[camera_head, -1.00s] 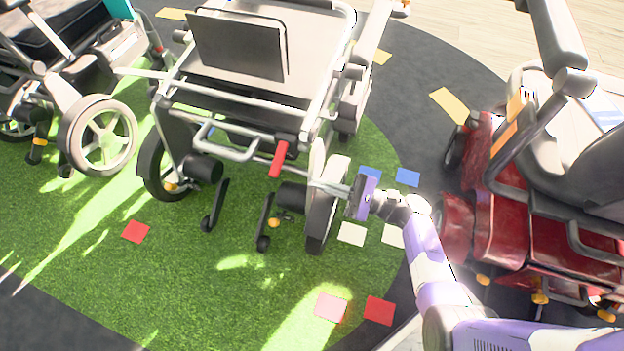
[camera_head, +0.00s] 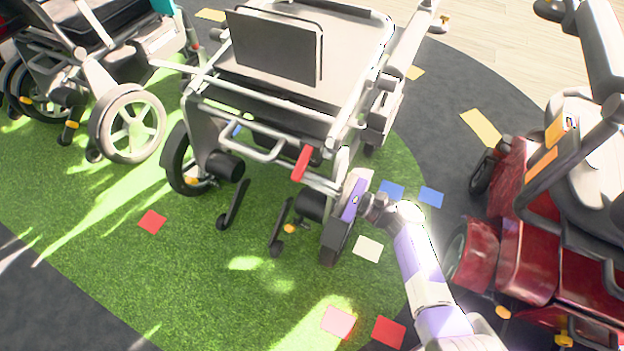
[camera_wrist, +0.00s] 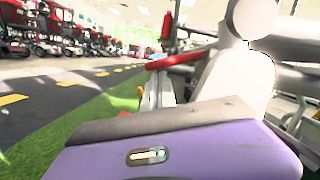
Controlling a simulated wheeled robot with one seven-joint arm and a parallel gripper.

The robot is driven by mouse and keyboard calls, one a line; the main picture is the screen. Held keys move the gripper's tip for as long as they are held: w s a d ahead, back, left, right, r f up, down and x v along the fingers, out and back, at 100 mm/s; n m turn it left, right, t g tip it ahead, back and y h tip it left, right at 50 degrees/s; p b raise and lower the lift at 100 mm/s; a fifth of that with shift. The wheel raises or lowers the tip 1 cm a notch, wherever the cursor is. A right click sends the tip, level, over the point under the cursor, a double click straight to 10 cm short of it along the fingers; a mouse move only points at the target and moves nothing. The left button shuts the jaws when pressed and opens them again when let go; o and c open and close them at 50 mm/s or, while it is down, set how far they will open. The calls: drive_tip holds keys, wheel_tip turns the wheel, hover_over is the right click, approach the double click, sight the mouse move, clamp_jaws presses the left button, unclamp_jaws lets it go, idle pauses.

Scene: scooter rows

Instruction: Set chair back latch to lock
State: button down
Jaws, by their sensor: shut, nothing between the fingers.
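The latch appears to be the red lever (camera_head: 301,164) at the back of the middle wheelchair (camera_head: 345,68). It slants downward from the rear frame, below the seat back. A red lever also shows in the wrist view (camera_wrist: 180,60), beyond the gripper beside a pale metal bar. My gripper (camera_head: 324,185) reaches in from the right, just below and right of the lever. Its jaws are shut and empty.
The chair's right rear wheel (camera_head: 337,235) is close beside my gripper. A red scooter (camera_head: 527,262) stands to the right and another wheelchair (camera_head: 127,122) to the left. Green flooring with flat coloured squares lies open in front.

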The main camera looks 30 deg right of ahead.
drive_tip(key=shift+r, duration=0.1)
drive_tip(key=shift+s+a+r+m+t+h+p, duration=0.1)
drive_tip(key=shift+r+m+t+h+p, duration=0.1)
drive_tip(key=shift+m+p, duration=0.5)
drive_tip(key=shift+s+a+r+m+t+h+p, duration=0.1)
drive_tip(key=shift+m+t+h+p, duration=0.1)
drive_tip(key=shift+m+p, duration=0.45)
drive_tip(key=m+p, duration=0.1)
drive_tip(key=r+m+h+p, duration=0.1)
drive_tip(key=m+p, duration=0.1)
drive_tip(key=a+r+m+t+p, duration=0.1)
drive_tip(key=p, duration=0.1)
drive_tip(key=shift+s+m, duration=0.35)
